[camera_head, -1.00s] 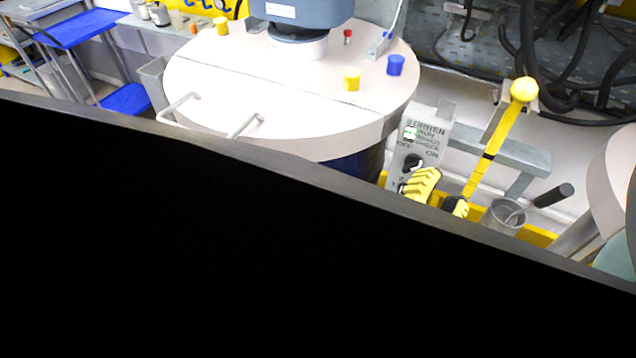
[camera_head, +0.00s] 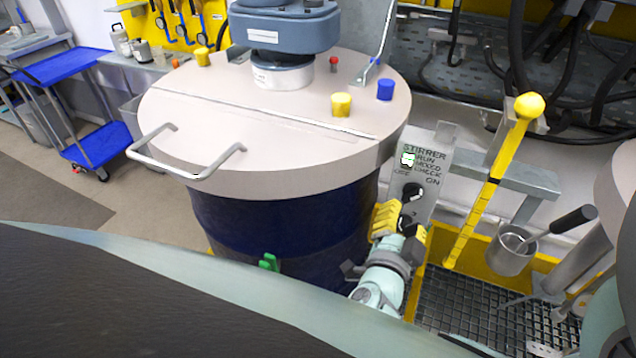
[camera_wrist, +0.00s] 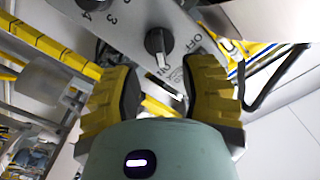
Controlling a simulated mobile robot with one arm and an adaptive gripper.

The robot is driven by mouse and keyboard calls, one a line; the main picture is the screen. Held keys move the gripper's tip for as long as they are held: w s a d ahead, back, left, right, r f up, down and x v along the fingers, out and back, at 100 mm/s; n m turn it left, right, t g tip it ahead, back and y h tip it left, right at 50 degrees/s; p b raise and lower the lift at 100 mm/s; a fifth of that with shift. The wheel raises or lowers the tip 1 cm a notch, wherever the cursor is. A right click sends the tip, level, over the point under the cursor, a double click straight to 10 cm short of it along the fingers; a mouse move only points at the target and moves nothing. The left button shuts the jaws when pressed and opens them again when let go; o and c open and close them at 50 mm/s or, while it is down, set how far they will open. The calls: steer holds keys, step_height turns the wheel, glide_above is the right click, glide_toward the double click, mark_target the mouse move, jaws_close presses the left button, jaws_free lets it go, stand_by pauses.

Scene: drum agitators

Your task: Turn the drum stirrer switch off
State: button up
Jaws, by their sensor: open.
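The grey stirrer control panel (camera_head: 425,180) stands to the right of the dark blue drum (camera_head: 290,225). In the wrist view the black switch (camera_wrist: 158,42) is beside the OFF label, just beyond the fingertips. My gripper (camera_head: 400,222), with yellow ribbed fingers, is in front of the lower panel. In the wrist view my gripper (camera_wrist: 163,80) is open and empty, its fingers apart from the switch.
A second knob (camera_wrist: 90,5) with number marks is at the wrist view's top edge. The drum's white lid (camera_head: 260,135) has a handle (camera_head: 185,165). A yellow lever (camera_head: 490,180) and a metal cup (camera_head: 511,252) are right of the panel. Open floor lies left.

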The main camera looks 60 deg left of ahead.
mark_target(410, 200)
steer(key=p+x, duration=0.1)
steer(key=x, duration=0.4)
steer(key=shift+w+r, duration=0.1)
steer(key=shift+r, duration=0.05)
steer(key=shift+w+a+p, duration=0.35)
steer(key=shift+w, duration=0.25)
steer(key=shift+o, duration=0.3)
jaws_close()
